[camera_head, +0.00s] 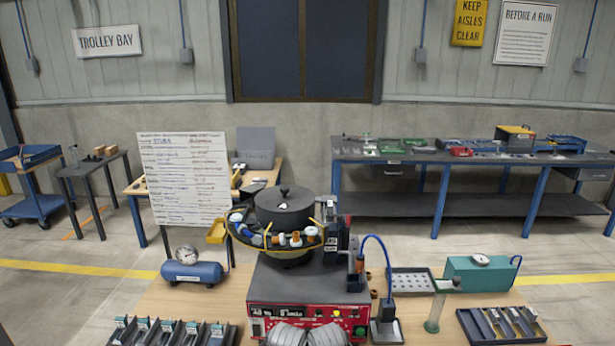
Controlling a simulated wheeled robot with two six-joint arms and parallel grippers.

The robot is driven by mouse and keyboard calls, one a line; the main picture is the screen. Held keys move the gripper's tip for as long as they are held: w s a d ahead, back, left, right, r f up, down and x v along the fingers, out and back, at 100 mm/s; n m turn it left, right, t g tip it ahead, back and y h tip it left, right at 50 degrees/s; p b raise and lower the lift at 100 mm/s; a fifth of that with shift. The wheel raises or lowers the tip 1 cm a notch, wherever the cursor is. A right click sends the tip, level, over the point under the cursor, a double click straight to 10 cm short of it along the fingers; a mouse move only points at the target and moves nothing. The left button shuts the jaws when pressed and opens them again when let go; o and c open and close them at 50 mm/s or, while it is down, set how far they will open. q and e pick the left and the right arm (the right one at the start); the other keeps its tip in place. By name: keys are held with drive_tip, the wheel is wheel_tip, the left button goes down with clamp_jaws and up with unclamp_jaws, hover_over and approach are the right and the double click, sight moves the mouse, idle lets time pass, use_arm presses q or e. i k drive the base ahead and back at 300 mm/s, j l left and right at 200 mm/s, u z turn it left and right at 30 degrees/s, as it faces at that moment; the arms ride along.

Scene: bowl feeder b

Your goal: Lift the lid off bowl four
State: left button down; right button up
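A bowl feeder (288,257) stands at the middle of the near table. A dark round cover with a small knob on top (285,207) sits at the centre of its bowl, and I take this to be the lid. Several small white, orange and blue parts lie around the bowl's rim in front of it. I cannot read a number on the bowl. Neither of my grippers can be made out in view. Two grey rounded shapes (305,336) show at the bottom edge, in front of the red control panel; I cannot tell what they are.
A blue air tank with a gauge (192,272) stands left of the feeder. A dark block (336,240) and a blue-cabled stand (385,325) are close on its right. A green case (480,272) and divided trays (500,325) stand farther right. A whiteboard (184,178) rises behind left.

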sight(283, 199)
drive_tip(key=j+z, duration=0.35)
drive_tip(key=k+j+z, duration=0.1)
drive_tip(key=z, duration=0.3)
drive_tip(key=k+j+z, duration=0.1)
drive_tip(key=j+z, duration=0.25)
